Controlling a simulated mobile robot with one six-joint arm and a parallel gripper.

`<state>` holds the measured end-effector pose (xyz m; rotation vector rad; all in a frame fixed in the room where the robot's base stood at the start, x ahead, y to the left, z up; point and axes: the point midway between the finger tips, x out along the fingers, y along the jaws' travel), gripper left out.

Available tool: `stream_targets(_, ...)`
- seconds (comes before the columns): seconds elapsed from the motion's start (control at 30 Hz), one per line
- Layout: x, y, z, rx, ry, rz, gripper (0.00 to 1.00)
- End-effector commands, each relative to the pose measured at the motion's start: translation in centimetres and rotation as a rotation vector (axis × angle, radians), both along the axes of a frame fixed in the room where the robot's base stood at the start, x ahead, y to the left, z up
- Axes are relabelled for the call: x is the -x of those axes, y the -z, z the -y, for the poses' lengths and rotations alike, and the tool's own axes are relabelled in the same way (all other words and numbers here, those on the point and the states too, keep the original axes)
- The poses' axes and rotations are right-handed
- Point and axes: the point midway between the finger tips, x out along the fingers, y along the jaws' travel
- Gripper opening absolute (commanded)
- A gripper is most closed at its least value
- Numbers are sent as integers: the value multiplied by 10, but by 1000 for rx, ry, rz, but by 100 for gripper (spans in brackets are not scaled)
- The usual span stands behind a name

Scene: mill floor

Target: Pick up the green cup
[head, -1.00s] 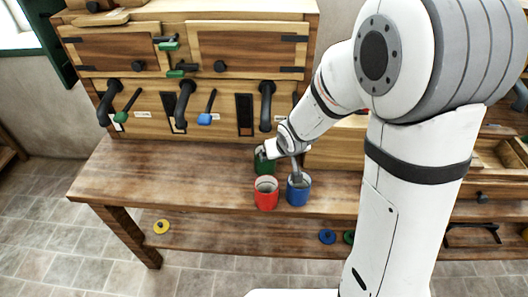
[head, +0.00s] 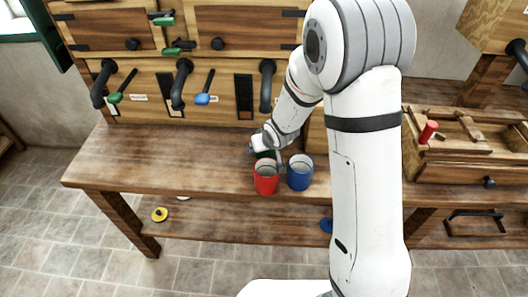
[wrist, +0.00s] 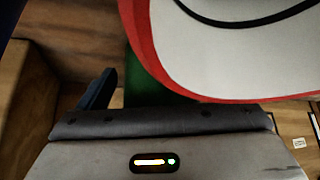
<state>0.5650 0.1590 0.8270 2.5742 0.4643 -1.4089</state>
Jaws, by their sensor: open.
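The red cup (head: 266,180) stands upright near the table's front edge, with the blue cup (head: 299,175) close to its right. The green cup (head: 264,154) is behind the red cup and mostly hidden by my gripper (head: 273,158). My gripper is open, low over the table just behind the red and blue cups; whether it touches any cup I cannot tell. In the wrist view, the red cup (wrist: 143,45) with its pale inside fills the upper right, very close. A strip of green (wrist: 150,88), likely the green cup, shows beneath it. A dark finger (wrist: 100,92) shows at left.
The wooden table (head: 150,165) is clear to the left of the cups. A cabinet with black handles (head: 182,95) and levers stands behind. Open drawers with a red cylinder (head: 428,131) are at right. A yellow disc (head: 159,214) lies on the lower shelf.

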Motion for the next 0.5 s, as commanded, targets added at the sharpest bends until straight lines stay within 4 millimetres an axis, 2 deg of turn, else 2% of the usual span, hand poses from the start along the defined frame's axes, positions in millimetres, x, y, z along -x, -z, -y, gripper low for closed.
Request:
stream_targets(0.17,0,-1,0,0,0,1,88)
stream_targets(0.5,0,-1,0,0,-1,1,60)
